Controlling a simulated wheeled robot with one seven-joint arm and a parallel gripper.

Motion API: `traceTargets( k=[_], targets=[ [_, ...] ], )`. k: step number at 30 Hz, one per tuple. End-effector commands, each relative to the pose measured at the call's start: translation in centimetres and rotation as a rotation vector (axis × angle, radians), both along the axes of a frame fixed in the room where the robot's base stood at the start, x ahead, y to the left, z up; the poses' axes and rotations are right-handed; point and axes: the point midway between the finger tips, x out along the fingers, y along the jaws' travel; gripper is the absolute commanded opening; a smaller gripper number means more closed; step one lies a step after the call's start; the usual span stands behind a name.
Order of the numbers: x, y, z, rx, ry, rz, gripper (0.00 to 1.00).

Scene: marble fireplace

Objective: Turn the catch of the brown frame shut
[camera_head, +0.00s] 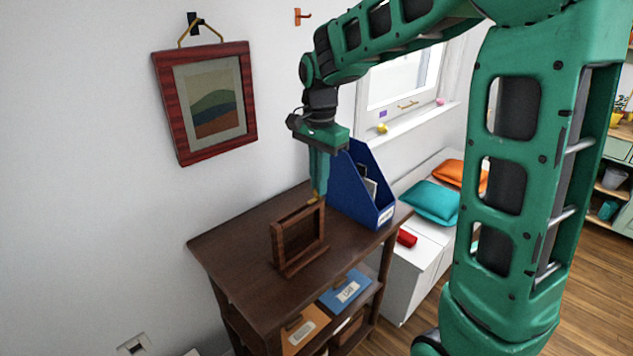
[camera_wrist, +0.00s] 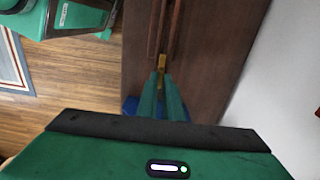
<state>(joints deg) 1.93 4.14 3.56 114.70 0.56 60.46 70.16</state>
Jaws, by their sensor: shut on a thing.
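The brown frame (camera_head: 277,246) stands upright on the dark wooden table and looks open through its middle. From above, its top edge also shows in the wrist view (camera_wrist: 154,28). The brass-coloured catch (camera_wrist: 161,62) is at the frame's upper right end; in the head view it is a small yellow bit (camera_head: 312,201) by the fingertips. My gripper (camera_head: 317,194) points down from above, its green fingers (camera_wrist: 163,82) close together on the catch. The fingertips hide part of the catch, and I cannot tell its exact angle.
A blue magazine file (camera_head: 345,190) stands close behind my gripper on the table (camera_head: 235,247). The table's front left is clear. A red-framed picture (camera_head: 245,95) hangs on the wall. A white bench (camera_head: 405,275) with cushions is to the right.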

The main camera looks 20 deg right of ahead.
Motion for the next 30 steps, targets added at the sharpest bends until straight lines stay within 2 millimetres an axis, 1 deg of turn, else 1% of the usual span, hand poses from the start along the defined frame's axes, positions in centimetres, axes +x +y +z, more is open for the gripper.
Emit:
traceTargets(
  k=[16, 17, 18, 19, 27, 30],
  targets=[
    [0.03, -0.02, 0.01, -0.001, -0.001, -0.023, 0.0],
    [0.03, -0.02, 0.01, -0.001, -0.001, -0.023, 0.14],
    [0.03, -0.02, 0.01, -0.001, -0.001, -0.022, 0.23],
    [0.02, -0.02, 0.01, -0.001, -0.001, -0.022, 0.26],
    [0.01, -0.01, 0.05, 0.0, -0.001, -0.022, 0.26],
    [0.07, -0.01, 0.52, 0.0, -0.002, -0.021, 0.26]
  ],
)
